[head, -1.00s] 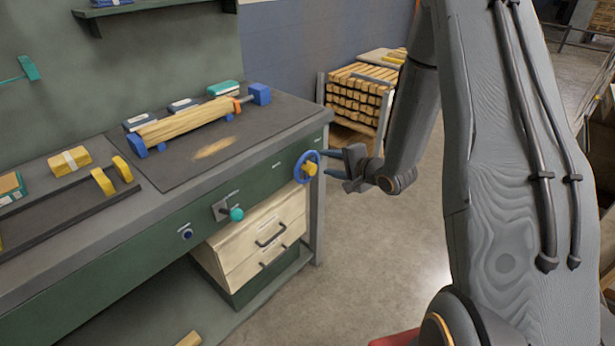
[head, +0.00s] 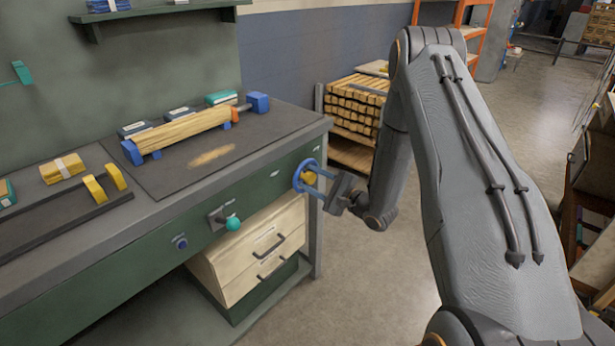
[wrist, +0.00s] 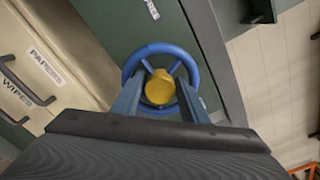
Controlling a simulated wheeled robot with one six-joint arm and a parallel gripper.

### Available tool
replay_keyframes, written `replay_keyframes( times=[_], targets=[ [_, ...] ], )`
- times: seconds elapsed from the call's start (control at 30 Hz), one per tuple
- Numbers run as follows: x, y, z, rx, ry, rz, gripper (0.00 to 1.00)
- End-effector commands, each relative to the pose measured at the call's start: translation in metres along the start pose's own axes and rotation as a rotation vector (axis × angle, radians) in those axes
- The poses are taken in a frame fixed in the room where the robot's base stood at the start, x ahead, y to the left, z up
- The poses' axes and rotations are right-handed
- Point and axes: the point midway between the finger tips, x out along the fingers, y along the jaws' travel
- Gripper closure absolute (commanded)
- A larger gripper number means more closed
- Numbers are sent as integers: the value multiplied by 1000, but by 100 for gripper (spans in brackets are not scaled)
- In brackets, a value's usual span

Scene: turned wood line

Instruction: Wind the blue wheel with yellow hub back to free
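The blue wheel (head: 296,176) with its yellow hub (head: 310,177) is on the green front of the bench, near the right corner. In the wrist view the wheel (wrist: 160,48) faces me, with the yellow hub (wrist: 159,88) in the middle and blue spokes around it. My gripper (head: 315,184) is at the wheel. In the wrist view its two fingers (wrist: 160,92) are spread, one on each side of the hub, with gaps beside it. The fingertips overlap the wheel; whether they touch it, I cannot tell.
A wooden blank (head: 183,131) lies between blue blocks on the bench top. A teal-knobbed lever (head: 232,223) and a blue button (head: 181,243) are left of the wheel. Pale drawers (head: 250,250) stand below. A rack of timber (head: 355,100) is behind; the floor right of the bench is clear.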

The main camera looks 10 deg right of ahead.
Motion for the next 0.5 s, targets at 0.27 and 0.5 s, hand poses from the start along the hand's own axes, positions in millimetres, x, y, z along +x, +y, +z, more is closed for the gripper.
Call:
replay_keyframes(
  times=[0.27,0.5],
  targets=[
    [10,0,0,0,0,0,60],
    [9,0,0,0,0,0,79]
  ],
)
